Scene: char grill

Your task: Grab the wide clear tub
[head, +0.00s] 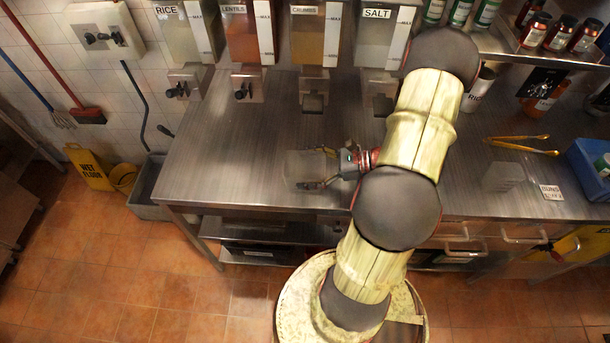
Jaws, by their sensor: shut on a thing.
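A wide clear tub (301,168) shows faintly above or on the steel counter, left of my arm. My gripper (318,168) reaches in from the right and is shut on the tub, with its fingers pointing left. The tub's see-through walls blend into the counter, so its exact outline is hard to see. I cannot tell whether the tub touches the counter or is lifted.
Dispensers for rice (182,35), lentils (247,35), crumbs (315,38) and salt (384,40) line the back. Another clear container (500,177), yellow tongs (522,146) and a blue bin (588,165) are at right. The left counter is clear.

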